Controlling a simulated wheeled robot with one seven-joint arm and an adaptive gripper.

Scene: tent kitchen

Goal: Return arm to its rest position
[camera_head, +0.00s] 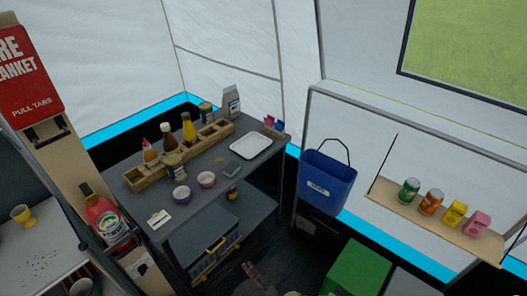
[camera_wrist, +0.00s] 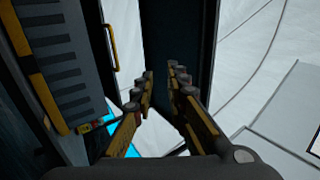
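My gripper (camera_wrist: 163,76) shows in the wrist view with its two fingers apart. A narrow gap lies between the fingertips and nothing is held in it. A dark upright panel (camera_wrist: 178,35) stands behind the fingertips. In the head view, a small part of what looks like my arm shows low at the bottom edge, right of the dark table (camera_head: 222,181); its fingers are not clear there. The rest of my arm is out of view.
A ribbed grey case with a yellow handle (camera_wrist: 112,48) is left of my gripper in the wrist view. Several bottles, bowls and a white tray (camera_head: 251,146) stand on the table. A blue bin (camera_head: 325,182), a green box (camera_head: 358,268) and a shelf of cans (camera_head: 409,191) are at right.

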